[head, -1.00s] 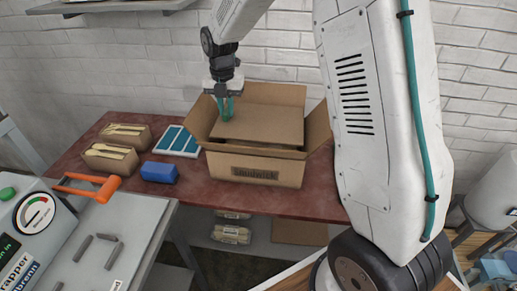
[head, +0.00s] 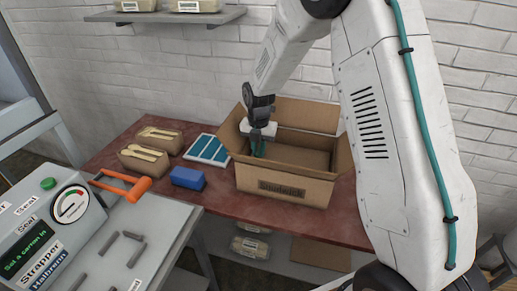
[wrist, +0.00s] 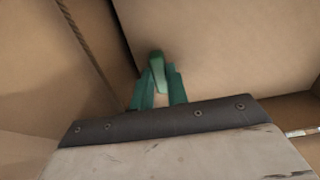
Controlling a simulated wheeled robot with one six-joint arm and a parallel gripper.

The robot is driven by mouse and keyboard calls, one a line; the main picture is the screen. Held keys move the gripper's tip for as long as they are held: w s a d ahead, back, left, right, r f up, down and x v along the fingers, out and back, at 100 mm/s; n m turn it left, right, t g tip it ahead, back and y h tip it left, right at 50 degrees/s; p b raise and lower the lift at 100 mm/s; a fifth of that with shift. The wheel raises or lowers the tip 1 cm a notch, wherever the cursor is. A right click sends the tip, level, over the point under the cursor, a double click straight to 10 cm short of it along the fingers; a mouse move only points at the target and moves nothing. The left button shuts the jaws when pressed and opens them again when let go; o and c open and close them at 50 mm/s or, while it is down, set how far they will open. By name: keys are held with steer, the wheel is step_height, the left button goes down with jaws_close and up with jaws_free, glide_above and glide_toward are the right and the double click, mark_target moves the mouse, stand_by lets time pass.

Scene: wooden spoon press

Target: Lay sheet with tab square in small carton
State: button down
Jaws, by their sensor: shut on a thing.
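The small carton (head: 285,187) stands open on the red bench, flaps spread outward. The brown cardboard sheet (head: 308,155) is down inside it, below the rim, and looks roughly level. The front wall hides its near edge, so I cannot tell whether it touches what lies beneath. My gripper (head: 259,150) reaches into the carton's left part, its green fingers shut on the sheet. In the wrist view the fingers (wrist: 158,85) meet the sheet (wrist: 225,45) at its edge, beside a carton wall (wrist: 50,70). The fingers hide the tab.
Left of the carton lie a blue block (head: 187,178), a white tray with blue-green strips (head: 207,149) and two packs of wooden spoons (head: 145,158). A shelf (head: 165,16) hangs above.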

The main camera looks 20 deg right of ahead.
steer(key=shift+f, duration=0.15)
steer(key=c, duration=1.4)
jaws_free()
step_height(320, 180, up, 12)
steer(key=shift+r, duration=0.25)
